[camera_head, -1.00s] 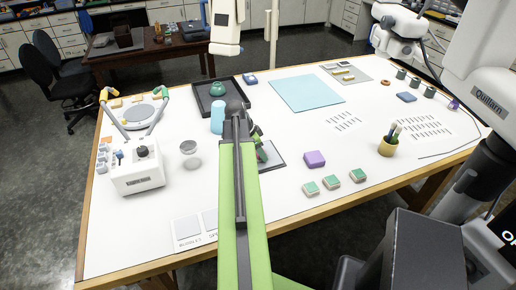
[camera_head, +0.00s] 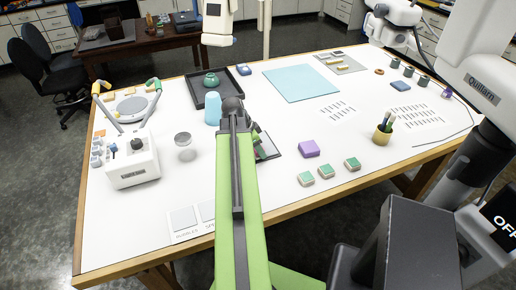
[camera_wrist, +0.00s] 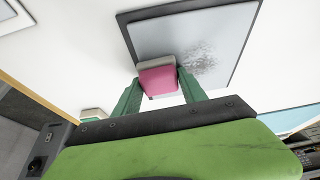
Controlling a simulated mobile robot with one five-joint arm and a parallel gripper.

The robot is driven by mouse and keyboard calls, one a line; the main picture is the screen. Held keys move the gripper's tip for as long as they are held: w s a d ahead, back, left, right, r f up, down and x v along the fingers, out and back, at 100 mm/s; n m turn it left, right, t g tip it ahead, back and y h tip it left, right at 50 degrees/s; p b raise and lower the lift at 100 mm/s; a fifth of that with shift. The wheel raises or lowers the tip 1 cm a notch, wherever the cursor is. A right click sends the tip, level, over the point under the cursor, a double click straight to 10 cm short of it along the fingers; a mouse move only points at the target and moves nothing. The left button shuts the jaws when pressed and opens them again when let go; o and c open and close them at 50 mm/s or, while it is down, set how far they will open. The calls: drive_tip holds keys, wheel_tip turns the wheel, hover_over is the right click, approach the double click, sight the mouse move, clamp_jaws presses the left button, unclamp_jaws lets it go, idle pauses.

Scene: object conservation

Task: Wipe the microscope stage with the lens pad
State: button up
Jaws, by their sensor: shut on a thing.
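My gripper (camera_wrist: 161,80) is shut on the lens pad (camera_wrist: 157,79), a small block with a pink face and a grey edge, between two green fingers. The pad is over the near edge of the microscope stage (camera_wrist: 222,22), a pale grey plate with a dark border. A dark speckled smudge (camera_wrist: 200,58) lies on the plate just right of the pad. I cannot tell whether the pad touches the plate. In the head view, my green arm hides most of the stage (camera_head: 271,151) and of the gripper.
Right of the stage are a purple block (camera_head: 308,149) and several green-topped blocks (camera_head: 325,171). Left of the arm stand a glass dish (camera_head: 183,147), a white device (camera_head: 133,165) and a blue cylinder (camera_head: 213,112). A dark tray (camera_head: 238,92) is behind. A pen cup (camera_head: 381,137) stands right.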

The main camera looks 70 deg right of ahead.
drive_tip(key=shift+w+d, duration=3.6)
drive_tip(key=shift+w, duration=0.05)
drive_tip(key=shift+s+d+r, duration=0.1)
drive_tip(key=shift+s+d, duration=0.2)
drive_tip(key=shift+s, duration=0.05)
drive_tip(key=shift+s+a+f, duration=0.2)
drive_tip(key=shift+s+a, duration=3.4)
drive_tip(key=shift+a, duration=0.15)
drive_tip(key=shift+r, duration=0.1)
drive_tip(key=shift+d, duration=0.1)
drive_tip(key=shift+w+d+r, duration=0.1)
drive_tip(key=shift+w+d, duration=2.2)
drive_tip(key=shift+d, duration=0.05)
drive_tip(key=shift+w+d, duration=1.3)
drive_tip(key=shift+w, duration=0.05)
